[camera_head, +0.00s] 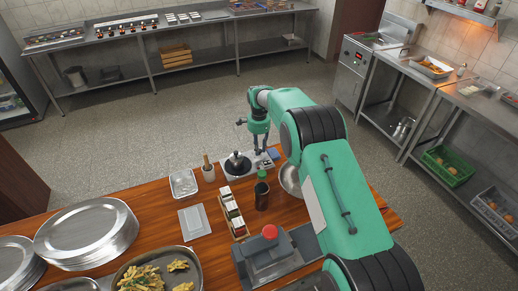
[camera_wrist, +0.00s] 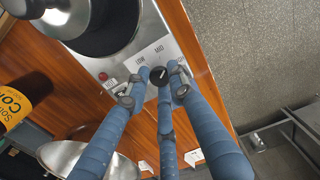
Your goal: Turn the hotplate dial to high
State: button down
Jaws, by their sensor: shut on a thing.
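The hotplate (camera_head: 232,176) is a pale metal unit near the table's far edge, with a dark kettle (camera_head: 238,164) on its plate. The dial has a light pointer mark whose direction I cannot read surely. In the head view, my gripper (camera_head: 262,146) reaches down at the hotplate's right end.
A metal bowl (camera_wrist: 62,158) and a bottle with an orange label (camera_wrist: 12,104) are beside the hotplate in the wrist view. In the head view, a box of packets (camera_head: 238,229), a metal tin (camera_head: 183,183) and stacked plates (camera_head: 88,230) stand on the wooden table.

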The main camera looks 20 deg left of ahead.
jog(key=m, duration=0.5)
jog(key=shift+m, duration=0.4)
jog(key=c, duration=1.5)
grip_release()
jog(key=shift+r, duration=6.05)
